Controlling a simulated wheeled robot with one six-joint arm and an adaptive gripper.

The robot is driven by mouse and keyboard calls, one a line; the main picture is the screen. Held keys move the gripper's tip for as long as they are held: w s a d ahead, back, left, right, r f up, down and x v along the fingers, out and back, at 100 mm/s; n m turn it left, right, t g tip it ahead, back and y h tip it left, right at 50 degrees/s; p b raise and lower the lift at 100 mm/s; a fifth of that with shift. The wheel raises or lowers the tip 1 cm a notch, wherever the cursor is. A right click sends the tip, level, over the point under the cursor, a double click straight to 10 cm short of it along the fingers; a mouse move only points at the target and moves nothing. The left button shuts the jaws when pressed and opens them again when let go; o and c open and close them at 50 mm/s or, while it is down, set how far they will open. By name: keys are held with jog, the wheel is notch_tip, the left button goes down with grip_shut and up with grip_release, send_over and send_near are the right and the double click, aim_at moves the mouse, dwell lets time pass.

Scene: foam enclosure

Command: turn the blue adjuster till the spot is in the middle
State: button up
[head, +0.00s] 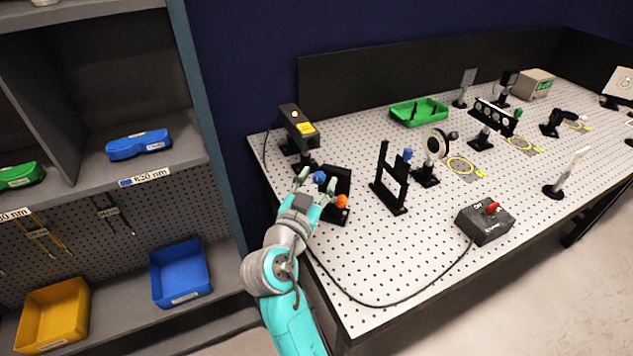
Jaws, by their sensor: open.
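A blue adjuster knob (319,177) sits on a black mount (340,183) near the left end of the perforated table. An orange knob (341,201) is on the same mount, lower right. My gripper (309,180) is open, its fingertips close to the left side of the blue knob; I cannot tell whether they touch it. A monitor (619,82) at the far right shows a small reddish mark on a pale screen, too small to tell how well the spot is centred.
A black laser box (298,127) with a yellow label stands behind my gripper. A switch box (485,222) with a red lever and a cable lies at the front. A green tray (418,112) is at the back. The front-middle tabletop is mostly clear; shelves (120,180) stand left.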

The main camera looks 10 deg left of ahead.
grip_shut()
jog(key=n, duration=0.8)
jog(key=shift+n, duration=0.3)
jog(key=n, duration=0.4)
jog(key=shift+a+n, duration=0.1)
jog(key=shift+n, duration=2)
